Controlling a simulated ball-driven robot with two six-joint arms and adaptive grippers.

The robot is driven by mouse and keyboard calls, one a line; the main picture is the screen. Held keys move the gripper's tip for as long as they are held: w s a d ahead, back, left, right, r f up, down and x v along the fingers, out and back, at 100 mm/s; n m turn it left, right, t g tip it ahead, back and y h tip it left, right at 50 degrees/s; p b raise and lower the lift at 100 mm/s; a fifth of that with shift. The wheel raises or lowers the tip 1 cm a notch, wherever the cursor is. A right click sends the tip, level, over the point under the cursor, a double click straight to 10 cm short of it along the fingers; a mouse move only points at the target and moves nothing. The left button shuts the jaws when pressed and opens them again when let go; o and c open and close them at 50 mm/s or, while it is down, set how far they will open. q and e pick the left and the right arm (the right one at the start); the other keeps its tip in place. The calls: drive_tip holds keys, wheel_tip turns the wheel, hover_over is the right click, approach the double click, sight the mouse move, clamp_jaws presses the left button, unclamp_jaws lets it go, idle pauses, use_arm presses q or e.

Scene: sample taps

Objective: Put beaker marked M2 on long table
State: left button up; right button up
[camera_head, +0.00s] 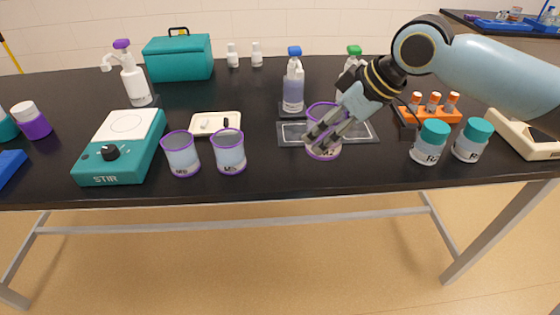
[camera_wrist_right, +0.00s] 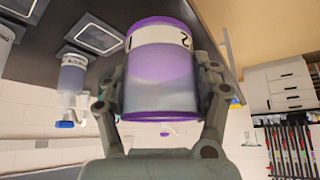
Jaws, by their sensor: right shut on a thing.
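My right gripper (camera_head: 322,137) is shut on a purple-rimmed beaker (camera_head: 323,153), with a finger on each side of it. In the right wrist view the held beaker (camera_wrist_right: 162,80) fills the middle between the fingers, and a 2 shows on its white label; the rest of the label is turned away. The beaker is upright at the near side of the long black table (camera_head: 270,178), over or on the front of a dark mat. I cannot tell whether its base touches. My left gripper is not in view.
Two similar beakers, left (camera_head: 181,155) and right (camera_head: 229,152), stand by the stirrer (camera_head: 122,146). Two teal-capped jars, left (camera_head: 430,143) and right (camera_head: 472,141), stand to the right. A blue-capped bottle (camera_head: 293,84) stands behind. The table front between the beakers and mat is clear.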

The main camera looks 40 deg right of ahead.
drive_tip(key=w+a+f, duration=0.1)
drive_tip(key=w+f, duration=0.1)
drive_tip(key=w, duration=0.1)
drive_tip(key=w+a+f, duration=0.1)
drive_tip(key=w+a, duration=0.1)
drive_tip(key=w+a+f, duration=0.1)
drive_tip(key=w+f, duration=0.1)
drive_tip(key=w, duration=0.1)
drive_tip(key=shift+w+a+f, duration=0.15)
drive_tip(key=shift+w+f, duration=0.15)
drive_tip(key=shift+w, duration=0.05)
drive_tip(key=shift+w+f, duration=0.1)
drive_tip(key=shift+f, duration=2.05)
drive_tip(key=shift+f, duration=0.15)
drive_tip(key=o, duration=1.3)
